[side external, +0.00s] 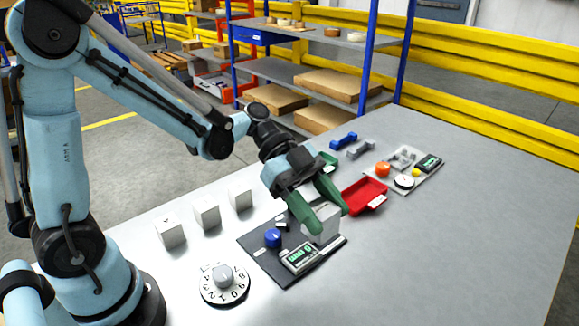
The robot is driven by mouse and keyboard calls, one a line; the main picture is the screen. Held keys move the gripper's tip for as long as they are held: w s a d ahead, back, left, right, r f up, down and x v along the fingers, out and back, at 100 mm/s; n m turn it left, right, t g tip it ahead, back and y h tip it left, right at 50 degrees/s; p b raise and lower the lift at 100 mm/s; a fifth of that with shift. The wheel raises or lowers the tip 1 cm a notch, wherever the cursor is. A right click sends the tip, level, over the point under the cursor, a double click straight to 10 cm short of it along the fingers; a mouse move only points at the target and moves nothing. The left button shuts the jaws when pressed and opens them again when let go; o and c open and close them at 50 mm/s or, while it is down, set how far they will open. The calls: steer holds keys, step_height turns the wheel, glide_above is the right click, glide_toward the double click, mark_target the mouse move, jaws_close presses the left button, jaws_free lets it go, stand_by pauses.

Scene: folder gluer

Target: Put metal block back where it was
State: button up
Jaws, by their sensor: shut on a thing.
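My gripper (319,205) has green fingers and is shut on a light grey metal block (321,226). It holds the block over the right part of a dark panel (262,262). I cannot tell whether the block touches the panel. Several similar blocks show: one block (170,234), a second block (207,215) and a third block (240,200) stand in a row on the table, left of my gripper. The panel carries a blue knob (272,238) and a small device with a green display (298,258). The fingers hide part of the held block.
A round numbered dial (224,284) lies at the front. A red tray (364,196) is just right of my gripper. A light panel (410,172) with an orange knob and a display stands beyond it. Blue and grey handle-like parts lie behind. The table's right side (470,230) is clear.

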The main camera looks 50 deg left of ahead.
steer(key=shift+s+d+r, duration=0.15)
steer(key=w+a+f+n+t+y, duration=0.1)
steer(key=w+a+f+n+t, duration=0.1)
steer(key=a, duration=0.6)
steer(key=w+a+f+n+t+y, duration=0.1)
steer(key=w+a+f+n+t, duration=0.2)
steer(key=a, duration=0.6)
steer(key=w+a+f+n+t+y, duration=0.1)
steer(key=w+a+f+n+t, duration=0.1)
steer(key=a, duration=0.7)
steer(key=shift+w+a+f+n+t+y, duration=0.1)
steer(key=shift+w+n+t+y, duration=0.05)
steer(key=shift+w+n+t, duration=0.35)
steer(key=shift+w+a+f+n+t+y, duration=0.15)
steer(key=shift+w+n+t, duration=0.15)
steer(key=shift+w+n, duration=0.3)
steer(key=shift+w+f, duration=0.1)
steer(key=shift+f, duration=1.8)
